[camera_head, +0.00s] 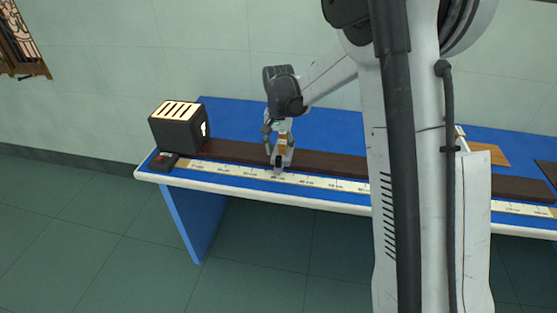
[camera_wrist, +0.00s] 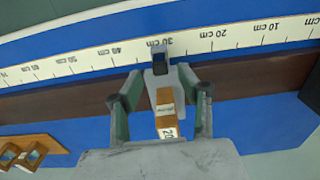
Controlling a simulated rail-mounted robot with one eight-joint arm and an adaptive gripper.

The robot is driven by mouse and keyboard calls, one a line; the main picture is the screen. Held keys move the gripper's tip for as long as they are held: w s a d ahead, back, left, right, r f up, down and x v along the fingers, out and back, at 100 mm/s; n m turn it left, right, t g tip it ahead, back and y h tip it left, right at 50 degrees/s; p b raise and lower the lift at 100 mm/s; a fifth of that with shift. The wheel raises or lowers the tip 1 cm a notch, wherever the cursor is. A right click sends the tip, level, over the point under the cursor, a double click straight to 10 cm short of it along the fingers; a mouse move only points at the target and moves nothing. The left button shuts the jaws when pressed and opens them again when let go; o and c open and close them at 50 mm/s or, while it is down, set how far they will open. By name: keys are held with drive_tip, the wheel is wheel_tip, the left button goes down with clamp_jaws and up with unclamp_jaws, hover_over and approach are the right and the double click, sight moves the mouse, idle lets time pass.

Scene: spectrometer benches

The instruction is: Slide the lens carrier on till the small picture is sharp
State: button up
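The lens carrier (camera_wrist: 165,104), with a wooden upright and a label reading 20, stands on the dark rail (camera_wrist: 85,107) near the 30 cm mark of the white scale (camera_wrist: 90,55). My gripper (camera_wrist: 162,78) has its fingers on either side of the carrier. Gaps show beside the wooden upright, but contact lower down is unclear. In the head view my gripper (camera_head: 279,152) is low over the rail, right of the lamp box (camera_head: 175,132), which has a bright opening on its right face. The small picture is not visible in either view.
A small dark box with a red spot (camera_head: 162,161) sits in front of the lamp box. The blue bench (camera_head: 235,117) has free room behind the rail. A wooden holder (camera_wrist: 30,143) lies behind the rail at lower left in the wrist view. My arm hides the bench's middle right.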

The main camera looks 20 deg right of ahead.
sight(279, 157)
drive_tip(key=shift+f, duration=2.3)
clamp_jaws()
